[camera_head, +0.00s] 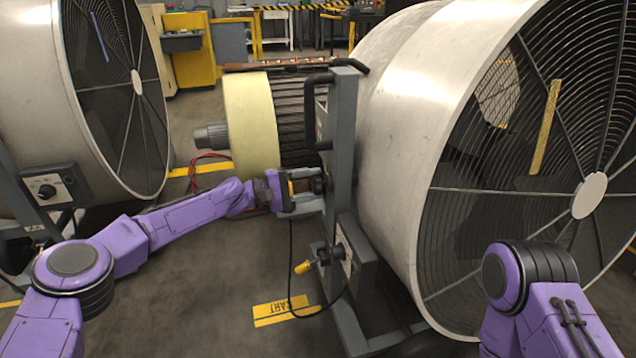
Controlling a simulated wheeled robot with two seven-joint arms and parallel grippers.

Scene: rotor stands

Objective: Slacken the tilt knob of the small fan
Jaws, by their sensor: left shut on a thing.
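A large drum fan (405,115) with a wire guard stands on the right, on a grey upright stand (343,130). From this view I cannot tell whether it is the smaller of the two fans. The tilt knob (324,183) is a dark knob on the left side of that stand, partly hidden by my fingers. My left gripper (313,187) reaches it from the left and is shut on it. My right arm shows at the lower right, in front of the fan's guard, but its gripper is out of the picture.
Another drum fan (50,90) stands at the left with a control box (50,187). A motor rotor (250,120) sits behind my left gripper. A yellow-tipped handle (304,267) and a cable hang below. Open floor lies between the fans, with a yellow label.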

